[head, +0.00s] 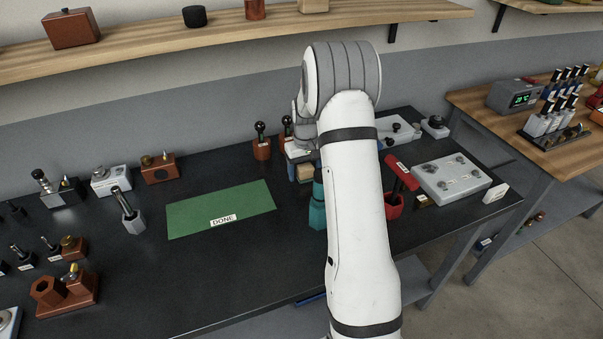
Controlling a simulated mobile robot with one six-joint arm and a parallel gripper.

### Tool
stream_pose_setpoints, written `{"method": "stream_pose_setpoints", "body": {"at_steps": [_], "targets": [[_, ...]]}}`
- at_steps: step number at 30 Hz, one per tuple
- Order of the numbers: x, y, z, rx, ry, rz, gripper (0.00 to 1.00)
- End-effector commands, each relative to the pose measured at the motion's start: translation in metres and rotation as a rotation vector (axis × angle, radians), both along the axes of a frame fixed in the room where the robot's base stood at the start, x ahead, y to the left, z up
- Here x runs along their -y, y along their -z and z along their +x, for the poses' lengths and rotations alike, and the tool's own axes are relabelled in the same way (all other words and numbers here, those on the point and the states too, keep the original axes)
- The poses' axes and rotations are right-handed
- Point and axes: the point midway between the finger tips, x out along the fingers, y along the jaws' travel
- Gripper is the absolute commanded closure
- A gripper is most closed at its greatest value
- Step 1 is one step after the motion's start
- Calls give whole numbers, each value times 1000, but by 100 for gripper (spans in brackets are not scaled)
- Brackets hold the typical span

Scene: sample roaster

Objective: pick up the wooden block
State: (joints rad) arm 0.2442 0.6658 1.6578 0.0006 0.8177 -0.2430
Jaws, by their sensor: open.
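A small tan wooden block (305,173) stands on the dark bench in the middle, partly hidden behind my white arm. My gripper (301,158) is just above or around its top, pointing down. The fingers are small and partly hidden by the arm, so I cannot tell whether they touch the block. My gripper is open. Another pale wooden block (314,6) sits on the wall shelf at the top, cut off by the picture edge.
A teal bottle (318,207) stands close in front of the block, with dark-handled tools in red-brown holders (262,148) behind left. The green DONE mat (220,207) is clear.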

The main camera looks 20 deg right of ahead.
Motion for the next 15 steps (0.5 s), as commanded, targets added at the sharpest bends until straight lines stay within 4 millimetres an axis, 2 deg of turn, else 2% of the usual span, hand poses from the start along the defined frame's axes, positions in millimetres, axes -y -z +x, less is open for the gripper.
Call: {"method": "stream_pose_setpoints", "body": {"at_steps": [3, 15], "targets": [[0, 0, 0, 0, 0, 0, 29], [1, 0, 0, 0, 1, 0, 62]]}}
